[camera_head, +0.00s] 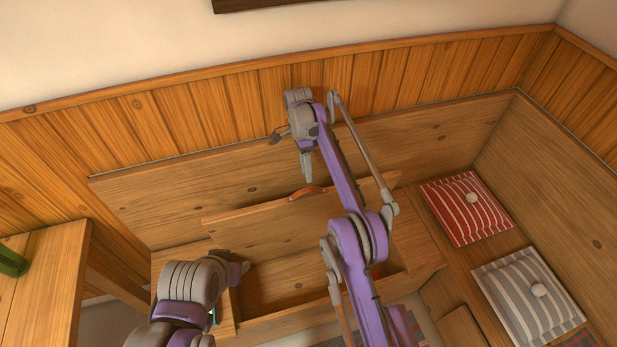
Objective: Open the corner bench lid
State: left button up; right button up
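The corner bench lid (262,229) is a wooden panel standing raised and tilted toward the bench's backrest. Its orange-brown leather pull (307,192) is at the upper edge. Below the lid, the bench's storage box (275,287) shows open. My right gripper (291,158) is above and behind the lid's upper edge, just beyond the pull. Its fingers are spread apart with nothing seen between them. My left gripper (240,272) is low at the left end of the open box. Its fingers are mostly hidden, so its opening is unclear.
A red striped cushion (466,209) and a grey striped cushion (527,295) lie on the right bench. A wooden table (45,285) with a green object (12,262) stands at the left. The wooden backrest (200,190) runs behind the lid.

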pick_arm(q)
jog(key=w+r+p, duration=0.1)
jog(key=r, duration=0.1)
jog(key=w+r+p, duration=0.1)
jog(key=r, duration=0.1)
jog(key=shift+w, duration=0.15)
pick_arm(e)
jog(key=v, duration=0.6)
jog(key=shift+d+r, duration=0.2)
jog(key=shift+r, duration=0.1)
jog(key=shift+s, duration=0.25)
